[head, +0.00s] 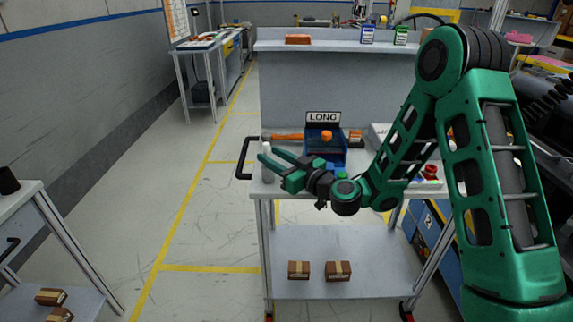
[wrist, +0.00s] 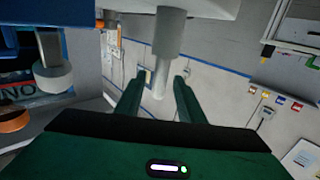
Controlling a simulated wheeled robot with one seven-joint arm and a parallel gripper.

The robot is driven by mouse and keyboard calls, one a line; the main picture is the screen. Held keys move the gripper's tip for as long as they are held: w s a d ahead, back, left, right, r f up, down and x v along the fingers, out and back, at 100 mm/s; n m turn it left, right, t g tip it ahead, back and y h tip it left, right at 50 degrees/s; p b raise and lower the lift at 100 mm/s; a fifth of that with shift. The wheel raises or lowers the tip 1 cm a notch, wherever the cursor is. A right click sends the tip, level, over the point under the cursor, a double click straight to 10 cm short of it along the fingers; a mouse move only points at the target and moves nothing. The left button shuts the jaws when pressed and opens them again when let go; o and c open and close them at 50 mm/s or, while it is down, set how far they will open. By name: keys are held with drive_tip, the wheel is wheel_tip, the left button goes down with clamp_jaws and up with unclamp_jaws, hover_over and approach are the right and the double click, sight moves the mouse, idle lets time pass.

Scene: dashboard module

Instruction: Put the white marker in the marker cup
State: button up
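The white marker (head: 267,147) stands upright near the left edge of the cart top. In the wrist view, which is upside down, a pale cylinder that looks like the marker (wrist: 169,33) hangs from the tabletop, its thin end between my fingers with gaps on both sides. My gripper (head: 264,153) is open and empty at the marker; it also shows in the wrist view (wrist: 160,77). A small black cup-like object (head: 8,180) stands on the table at the far left; I cannot tell for certain that it is the marker cup.
A blue bin (head: 326,147) labelled LONG, holding an orange item, stands behind my gripper on the cart (head: 290,190). An orange-handled tool (head: 284,137) lies beside it. A black cart handle (head: 243,158) juts out left. Open floor lies between the cart and the left table (head: 22,192).

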drive_tip(key=shift+v, duration=2.65)
